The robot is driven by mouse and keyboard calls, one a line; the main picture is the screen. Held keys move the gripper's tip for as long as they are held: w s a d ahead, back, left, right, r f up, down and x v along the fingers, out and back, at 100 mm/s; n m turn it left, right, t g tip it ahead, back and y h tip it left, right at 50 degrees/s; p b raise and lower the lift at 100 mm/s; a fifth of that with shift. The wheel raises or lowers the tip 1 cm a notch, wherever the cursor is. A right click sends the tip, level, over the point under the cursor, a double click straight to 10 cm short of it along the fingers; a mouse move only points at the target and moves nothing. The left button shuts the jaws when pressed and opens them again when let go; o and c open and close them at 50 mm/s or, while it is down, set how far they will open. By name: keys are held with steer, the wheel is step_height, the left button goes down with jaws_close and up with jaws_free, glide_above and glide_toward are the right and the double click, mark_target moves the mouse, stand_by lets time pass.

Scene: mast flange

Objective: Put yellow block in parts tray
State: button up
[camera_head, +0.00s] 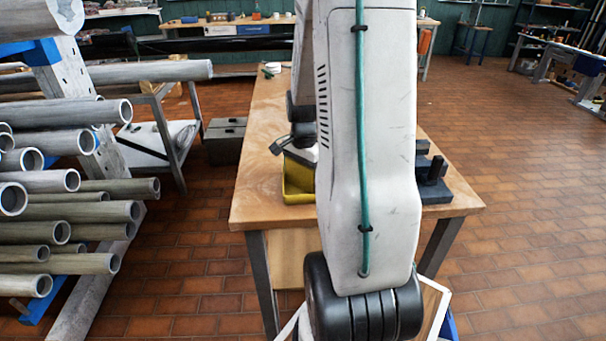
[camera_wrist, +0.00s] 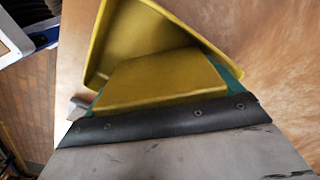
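The yellow block (camera_wrist: 160,82) is close to the camera in the wrist view. It sits between the green pads of my gripper (camera_wrist: 163,86), which is shut on it. The yellow parts tray (camera_wrist: 130,38) lies beyond the block in the wrist view, and the block overlaps part of its opening. The tray's visible inside looks empty. In the head view the tray (camera_head: 297,184) stands on the wooden table near its front left. My arm hides the tray's right side, and I cannot make out the block there. The gap between block and tray cannot be told.
The wooden table (camera_head: 262,183) has bare surface left of the tray. A dark block-like fixture (camera_head: 432,180) stands at the table's right. A small white and green item (camera_head: 271,68) lies at the far end. A rack of metal pipes (camera_head: 75,212) stands at left.

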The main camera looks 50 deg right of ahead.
steer(key=shift+o, duration=0.4)
step_height(320, 180, up, 12)
steer(key=shift+f, duration=0.1)
steer(key=shift+a+r, duration=0.2)
steer(key=shift+r, duration=0.15)
steer(key=a+r+n, duration=0.3)
steer(key=a+n, duration=0.1)
steer(key=a, duration=0.3)
steer(key=a+r+n, duration=0.3)
steer(key=a, duration=0.5)
steer(key=s+a+r+n+t, duration=0.1)
steer(key=s+a+r+n, duration=0.1)
steer(key=s+a+n, duration=0.9)
steer(key=s+a, duration=0.1)
steer(key=a, duration=0.3)
steer(key=shift+s+n, duration=0.35)
steer(key=shift+n, duration=0.05)
